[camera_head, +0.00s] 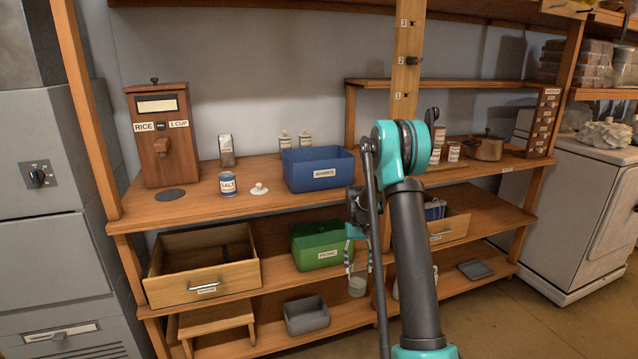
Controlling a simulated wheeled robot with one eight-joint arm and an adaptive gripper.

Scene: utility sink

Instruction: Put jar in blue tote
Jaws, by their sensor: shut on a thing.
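The blue tote (301,178) stands on the upper shelf, open at the top, with a white label on its front. My gripper (358,268) is in front of the shelves, lower than the blue tote and to its right, pointing down. It is shut on a pale, see-through jar (357,288), which hangs upright below the fingers. The fingers and my arm hide part of the shelf behind. The blue tote's inside floor is hidden by its front wall.
A salt can (228,184) and a white lidded knob-like thing (259,189) stand left of the blue tote. A green tote (318,251) is on the middle shelf, close left of my gripper. An open drawer (207,287) sticks out farther left. A wooden post (404,75) rises behind my arm.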

